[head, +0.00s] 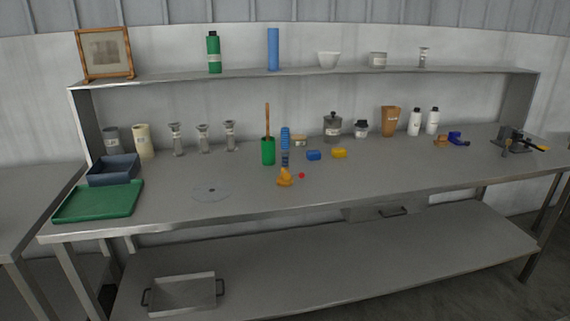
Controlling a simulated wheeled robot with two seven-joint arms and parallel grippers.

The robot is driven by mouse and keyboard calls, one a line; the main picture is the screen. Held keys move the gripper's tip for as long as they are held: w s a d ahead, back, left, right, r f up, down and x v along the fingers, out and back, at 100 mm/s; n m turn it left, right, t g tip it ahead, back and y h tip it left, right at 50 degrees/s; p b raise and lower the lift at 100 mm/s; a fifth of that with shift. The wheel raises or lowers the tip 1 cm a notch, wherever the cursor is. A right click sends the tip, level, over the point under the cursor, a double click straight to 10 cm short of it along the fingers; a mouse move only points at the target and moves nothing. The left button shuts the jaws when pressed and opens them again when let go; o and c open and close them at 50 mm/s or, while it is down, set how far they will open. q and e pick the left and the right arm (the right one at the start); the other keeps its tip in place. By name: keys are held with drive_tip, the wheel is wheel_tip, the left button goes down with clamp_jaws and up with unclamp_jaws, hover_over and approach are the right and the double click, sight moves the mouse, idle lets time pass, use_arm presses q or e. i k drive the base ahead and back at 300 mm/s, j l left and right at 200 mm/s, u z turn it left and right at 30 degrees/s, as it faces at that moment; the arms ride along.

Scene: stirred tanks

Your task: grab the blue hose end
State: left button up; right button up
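No blue hose end can be made out for certain. A blue ribbed piece (285,138) stands on the workbench right of a green cup (268,151) with a wooden handle in it. A darker ribbed blue piece (285,160) is just in front of it, above an orange-yellow object (285,178). A small blue block-like piece (314,155) lies to the right, beside a yellow one (339,153). A dark blue curved object (458,139) lies farther right. These are too small to tell which is a hose end. Neither of my grippers is in view.
The workbench (380,178) has a clear front strip. A green tray (98,203), a dark blue bin (113,168) and a grey disc (211,190) lie at left. Jars and bottles line the back under a raised shelf (180,80). A black-and-yellow tool (518,141) stands at right.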

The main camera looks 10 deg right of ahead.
sight(285, 132)
drive_tip(key=z, duration=0.65)
drive_tip(key=i+j+z, duration=0.1)
drive_tip(key=j+z, duration=0.2)
drive_tip(key=z, duration=0.15)
drive_tip(key=i+j+z, duration=0.1)
drive_tip(key=j+z, duration=0.6)
drive_tip(key=z, duration=0.15)
drive_tip(key=j+z, duration=0.15)
drive_tip(key=j, duration=0.65)
drive_tip(key=k+j+z, duration=0.15)
drive_tip(key=j, duration=0.6)
